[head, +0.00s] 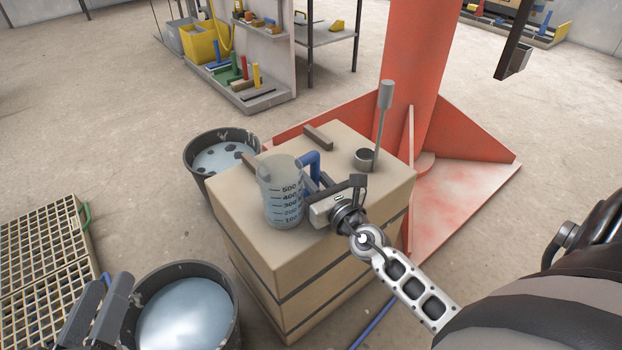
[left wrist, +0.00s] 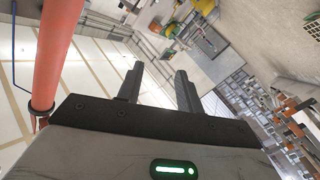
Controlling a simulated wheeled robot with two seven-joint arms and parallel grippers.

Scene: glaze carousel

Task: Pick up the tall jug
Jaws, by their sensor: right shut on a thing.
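The tall jug (head: 281,196) is translucent with dark number marks and a blue handle on its right side. It stands upright on the tan block (head: 252,245), or so little above it that I cannot tell. My right gripper (head: 314,187) is shut on the jug's blue handle (head: 311,160); its fingers partly hide the handle's lower part. My left gripper (head: 98,308) is at the lower left, over the edge of a bucket and far from the jug. In the left wrist view its two fingers (left wrist: 158,88) stand apart with nothing between them.
A small dark cup (head: 364,159) and a grey-headed rod stand on the block's right side, and a brown bar (head: 318,137) lies behind. Buckets of pale liquid stand behind left (head: 221,158) and front left (head: 187,312). A red column (head: 424,80) rises behind. Crates (head: 40,262) are far left.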

